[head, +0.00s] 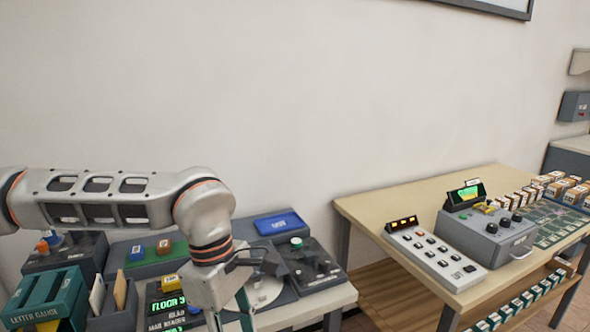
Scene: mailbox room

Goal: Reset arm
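My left arm comes in from the left and bends down at a grey-white joint with orange rings. My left gripper (232,312) hangs in front of the left table's devices, near the bottom edge. Its fingertips are cut off or hard to make out, so I cannot tell if it is open or shut, and I see nothing clearly held. My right arm and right gripper are not in view.
The left table (318,303) carries a teal letter gauge (45,300), a green-lit display (166,305), a blue tray (284,222) and a green-button box (305,262). The right table (375,203) holds a white button panel (436,255), a grey knob box (487,235) and several small boxes.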

